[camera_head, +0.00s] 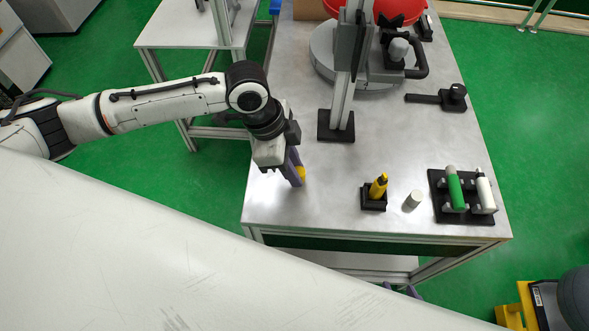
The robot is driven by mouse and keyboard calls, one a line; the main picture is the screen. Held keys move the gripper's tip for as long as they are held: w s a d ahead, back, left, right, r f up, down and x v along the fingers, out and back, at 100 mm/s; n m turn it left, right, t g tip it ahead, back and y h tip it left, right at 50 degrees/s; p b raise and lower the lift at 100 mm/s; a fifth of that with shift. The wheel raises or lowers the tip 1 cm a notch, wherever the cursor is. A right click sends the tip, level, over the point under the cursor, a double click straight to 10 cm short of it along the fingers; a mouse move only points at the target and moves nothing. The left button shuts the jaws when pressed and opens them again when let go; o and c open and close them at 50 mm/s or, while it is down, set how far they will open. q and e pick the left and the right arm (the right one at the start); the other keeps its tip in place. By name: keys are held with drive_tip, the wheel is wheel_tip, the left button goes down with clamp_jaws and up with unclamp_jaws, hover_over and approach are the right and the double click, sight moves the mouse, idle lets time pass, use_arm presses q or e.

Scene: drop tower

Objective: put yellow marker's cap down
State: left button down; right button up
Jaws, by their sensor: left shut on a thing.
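My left gripper (297,174) is shut on the yellow cap (301,172), above the left front part of the metal table (325,200). Its fingers hide part of the cap. I cannot tell whether the cap touches the table. The yellow marker (378,187) stands, slightly tilted in the picture, in a small black holder (373,204) to the right of the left gripper, apart from it. Two purple fingertips of my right gripper (401,288) show, spaced apart, below the table's front edge. The rest of it is hidden behind a large white surface.
A white cylinder (413,200) stands right of the marker holder. A black rack (448,216) holds a green marker (456,188) and a white marker (486,194). Bare table lies between the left gripper and the holder.

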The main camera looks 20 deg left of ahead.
use_arm(q)
drive_tip(key=shift+f, duration=0.9)
drive_tip(key=c, duration=1.5)
unclamp_jaws()
drive_tip(key=shift+c, duration=0.2)
use_arm(e)
drive_tip(key=shift+w+r, duration=0.25)
drive_tip(key=shift+w, duration=0.15)
use_arm(q)
drive_tip(key=shift+w, duration=0.1)
drive_tip(key=shift+r, duration=0.3)
drive_tip(key=v, duration=1.2)
drive_tip(key=shift+p, duration=0.4)
use_arm(e)
drive_tip(key=shift+s+r, duration=0.1)
drive_tip(key=shift+r, duration=0.2)
